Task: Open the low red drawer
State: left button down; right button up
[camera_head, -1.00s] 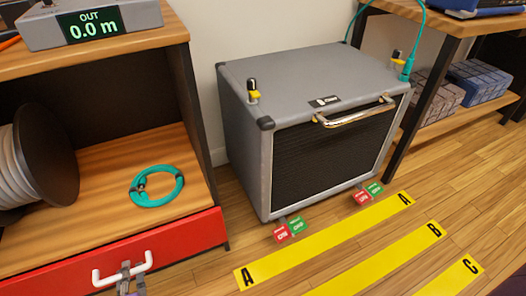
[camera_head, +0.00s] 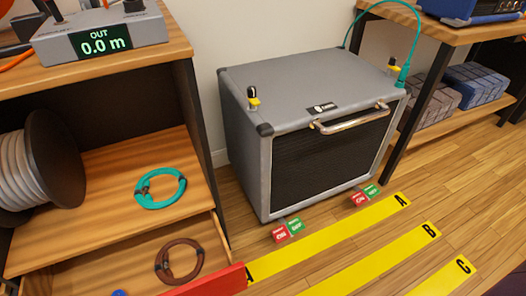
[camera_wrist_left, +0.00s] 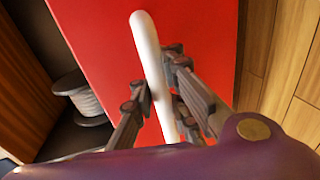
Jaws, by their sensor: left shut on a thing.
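The low red drawer (camera_head: 215,281) is pulled partly out at the bottom left of the head view. Its inside (camera_head: 135,262) shows a coiled brown cable (camera_head: 180,262) and a bit of something blue at the lower edge. In the left wrist view the red front (camera_wrist_left: 95,60) fills the middle, with its white bar handle (camera_wrist_left: 150,60) running down it. My left gripper (camera_wrist_left: 158,92) is shut on the handle, with fingers on both sides of it. The left gripper is out of the head view. My right gripper is in neither view.
A coiled teal cable (camera_head: 159,188) lies on the shelf above the drawer, beside a cable reel (camera_head: 45,160). A grey amplifier (camera_head: 310,130) stands to the right, with red and green tags at its foot. Yellow floor strips (camera_head: 330,240) cross open wooden floor.

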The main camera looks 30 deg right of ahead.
pick_arm(q)
jog(key=f+p+v, duration=0.1)
jog(key=f+v, duration=0.1)
jog(key=v, duration=0.9)
jog(key=shift+s+r, duration=0.15)
jog(key=c, duration=1.7)
grip_release()
jog(key=shift+v, duration=3.85)
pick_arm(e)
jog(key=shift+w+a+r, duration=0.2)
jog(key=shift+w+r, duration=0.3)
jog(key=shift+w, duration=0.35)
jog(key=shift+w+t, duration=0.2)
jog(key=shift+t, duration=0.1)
